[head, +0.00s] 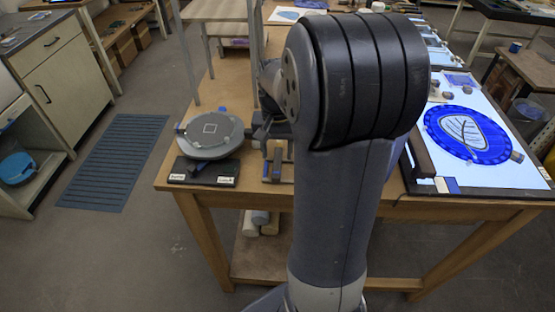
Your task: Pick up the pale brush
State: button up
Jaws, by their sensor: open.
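My arm fills the middle of the head view and hides much of the table behind it. My gripper (273,146) shows at the left edge of the arm, small and dark, with its jaws open. It is above or close to a small rest (278,179) on the wooden table, which has narrow upright or lengthwise pieces on it. I cannot tell which of these, if any, is the pale brush. Whether the gripper touches anything there is too small to tell.
A round grey turntable (210,134) on a dark labelled base stands just left of the gripper. A lit panel (485,174) with a blue round leaf design (467,136) lies at right. A raised wooden shelf (215,10) stands behind.

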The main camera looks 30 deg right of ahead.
aim_at(278, 159)
jog(key=shift+f, duration=1.4)
jog(key=shift+s, duration=0.1)
jog(key=shift+c, duration=0.5)
grip_shut()
